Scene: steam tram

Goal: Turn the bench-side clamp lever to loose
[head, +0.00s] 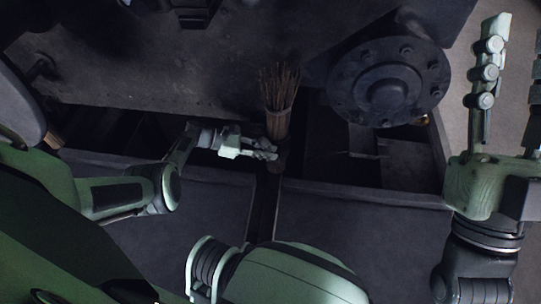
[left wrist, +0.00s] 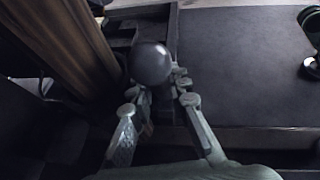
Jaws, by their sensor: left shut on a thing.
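The clamp lever shows as a dark round knob (left wrist: 151,63) between the fingertips of my left gripper (left wrist: 155,92) in the left wrist view. Those fingers are shut on it. The lever's shaft below the knob is mostly hidden. In the head view my left gripper (head: 266,151) reaches in from the left, at the top of the dark post between two panels. The knob cannot be made out clearly there. My right gripper (head: 515,65) stands large at the right edge with its fingers spread and empty; one finger is partly cut off.
A bundle of brown twigs (head: 279,103) stands upright just behind my left gripper. It is close on the left in the left wrist view (left wrist: 65,45). A large bolted round flange (head: 388,85) is at the back right. Dark open bins with a rim (head: 365,193) lie in front.

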